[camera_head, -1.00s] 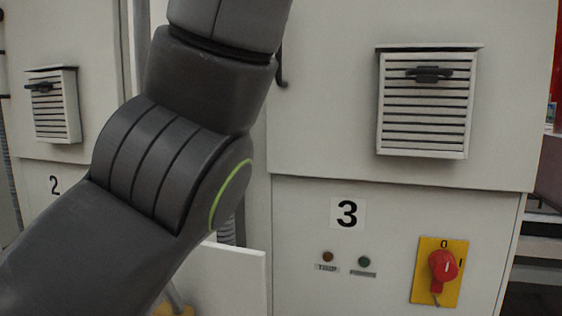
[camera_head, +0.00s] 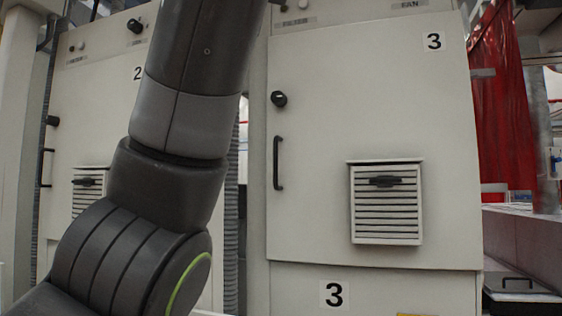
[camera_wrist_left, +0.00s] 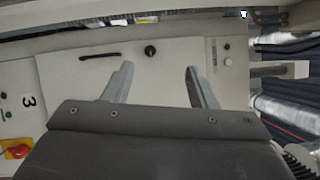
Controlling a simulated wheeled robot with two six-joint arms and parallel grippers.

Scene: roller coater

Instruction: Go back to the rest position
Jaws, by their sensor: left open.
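My left gripper (camera_wrist_left: 158,85) shows in the left wrist view with its two grey fingers spread apart and nothing between them. Beyond the fingers is the cabinet 3 door (camera_head: 325,110), with a black handle (camera_head: 278,163) and a black round knob (camera_head: 279,99). The knob also shows in the left wrist view (camera_wrist_left: 150,51), beyond the gap between the fingers. My left arm crosses the left half of the head view; its gripper is out of that view. My right gripper is in neither view.
Cabinet 2 (camera_head: 110,95) stands at the left, partly hidden by my arm. A louvred vent (camera_head: 386,203) juts out from the cabinet 3 door. A red curtain (camera_head: 503,110) hangs at the right. A red switch on a yellow plate (camera_wrist_left: 17,151) shows in the left wrist view.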

